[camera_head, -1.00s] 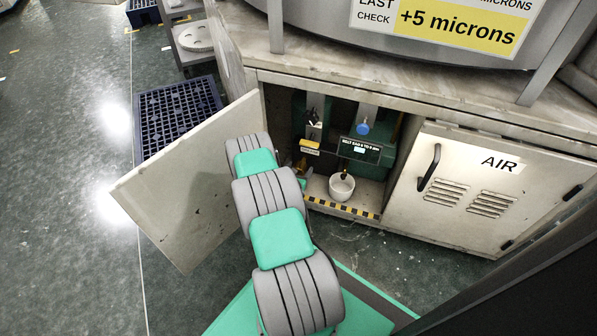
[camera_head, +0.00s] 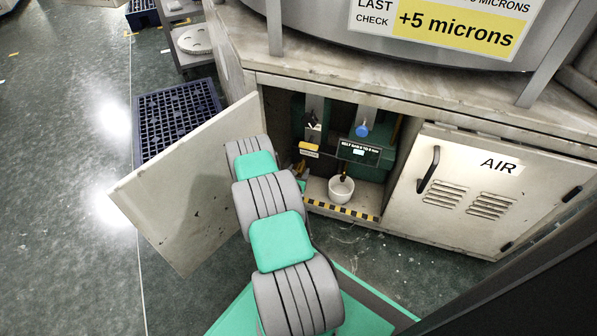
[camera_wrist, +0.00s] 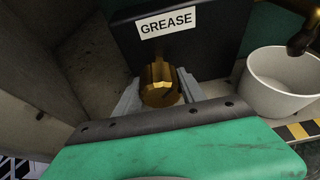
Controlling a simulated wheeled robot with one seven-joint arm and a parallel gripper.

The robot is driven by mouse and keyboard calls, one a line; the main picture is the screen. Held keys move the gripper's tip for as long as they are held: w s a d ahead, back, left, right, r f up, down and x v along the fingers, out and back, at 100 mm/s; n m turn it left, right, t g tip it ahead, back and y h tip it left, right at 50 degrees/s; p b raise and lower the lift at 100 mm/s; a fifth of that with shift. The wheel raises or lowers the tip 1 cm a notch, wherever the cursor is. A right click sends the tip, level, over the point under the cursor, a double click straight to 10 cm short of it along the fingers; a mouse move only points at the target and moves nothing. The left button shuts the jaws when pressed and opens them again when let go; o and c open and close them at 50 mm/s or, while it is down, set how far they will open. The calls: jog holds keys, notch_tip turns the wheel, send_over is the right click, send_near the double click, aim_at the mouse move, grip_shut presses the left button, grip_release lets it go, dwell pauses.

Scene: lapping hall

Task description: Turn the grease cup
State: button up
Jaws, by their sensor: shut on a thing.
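The brass grease cup (camera_wrist: 160,86) shows in the wrist view, below a white GREASE label (camera_wrist: 180,22) on a dark panel. My gripper (camera_wrist: 159,92) has one finger on each side of the cup and is shut on it. In the head view my arm reaches into the open cabinet, and its end and the cup are mostly hidden there behind the arm and the door edge.
The open door (camera_head: 190,185) stands left of my arm. A white cup (camera_head: 341,189) sits on the cabinet floor, close right of my gripper in the wrist view (camera_wrist: 280,85). The AIR door (camera_head: 490,190) is shut. A blue-knobbed unit (camera_head: 362,130) stands inside.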

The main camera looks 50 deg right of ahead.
jog(key=shift+m, duration=0.3)
jog(key=shift+c, duration=0.3)
jog(key=shift+s+m+t+y+b, duration=0.1)
jog(key=shift+m+t+y+b, duration=0.3)
jog(key=shift+m+t, duration=0.65)
jog(key=shift+m+t+b, duration=0.65)
jog(key=shift+m+t, duration=0.3)
jog(key=shift+m, duration=0.8)
jog(key=o, duration=1.4)
jog(key=shift+c, duration=0.2)
